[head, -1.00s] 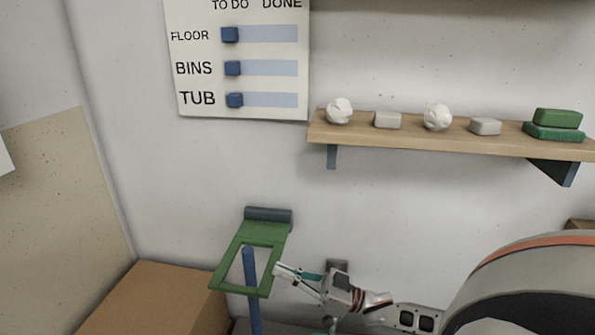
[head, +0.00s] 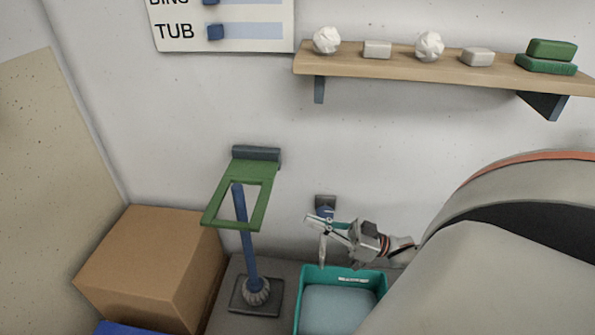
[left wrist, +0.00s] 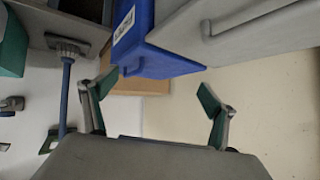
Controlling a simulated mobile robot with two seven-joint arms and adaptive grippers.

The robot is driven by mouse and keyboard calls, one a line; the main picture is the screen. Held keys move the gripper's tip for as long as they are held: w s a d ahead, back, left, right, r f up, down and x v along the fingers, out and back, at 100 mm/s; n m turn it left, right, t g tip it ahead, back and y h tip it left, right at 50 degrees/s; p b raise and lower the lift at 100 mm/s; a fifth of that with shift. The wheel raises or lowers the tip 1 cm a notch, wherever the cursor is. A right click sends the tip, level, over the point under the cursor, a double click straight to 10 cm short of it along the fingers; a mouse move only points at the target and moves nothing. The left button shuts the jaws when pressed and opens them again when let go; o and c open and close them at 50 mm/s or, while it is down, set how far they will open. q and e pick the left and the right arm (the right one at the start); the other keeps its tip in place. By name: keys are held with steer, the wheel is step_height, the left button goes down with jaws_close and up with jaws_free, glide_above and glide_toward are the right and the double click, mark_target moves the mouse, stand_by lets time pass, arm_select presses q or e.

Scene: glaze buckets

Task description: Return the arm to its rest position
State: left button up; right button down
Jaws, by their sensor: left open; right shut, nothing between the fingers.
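My right gripper (head: 315,238) is shut and empty in the head view. It is to the right of the green wall bracket (head: 257,205), apart from it, and above the teal tub (head: 309,300). My left gripper (left wrist: 158,85) is open and empty in the left wrist view. Its fingers are spread in front of a blue bin (left wrist: 150,55). The left arm is not seen in the head view.
A cardboard box (head: 150,255) stands left of the mop, with a blue bin (head: 125,328) in front of it. A wooden shelf (head: 430,68) with white lumps, pale blocks and green pads hangs above. A task board (head: 260,47) is on the wall.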

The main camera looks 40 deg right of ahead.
steer(key=shift+s+d, duration=0.3)
steer(key=shift+s, duration=0.15)
stand_by(0.3)
arm_select(q)
steer(key=shift+n, duration=0.3)
steer(key=r+p, duration=0.2)
steer(key=p, duration=0.1)
steer(key=d+r+p, duration=0.1)
steer(key=r+p, duration=0.2)
steer(key=p, duration=0.1)
steer(key=shift+s+d, duration=0.15)
steer(key=shift+d, duration=0.05)
arm_select(e)
steer(key=s+a+f+m+g+h, duration=0.1)
steer(key=s+a+f+g+h, duration=0.2)
steer(key=a, duration=0.8)
steer(key=s+a+f+m+g+h, duration=0.1)
steer(key=s+a+f+g+h, duration=0.3)
steer(key=s+a+f+h, duration=0.3)
steer(key=a+f, duration=0.4)
steer(key=a, duration=0.1)
steer(key=shift+s+f+h, duration=0.15)
steer(key=shift+f+h, duration=0.05)
steer(key=shift+h, duration=0.1)
steer(key=shift+a, duration=0.1)
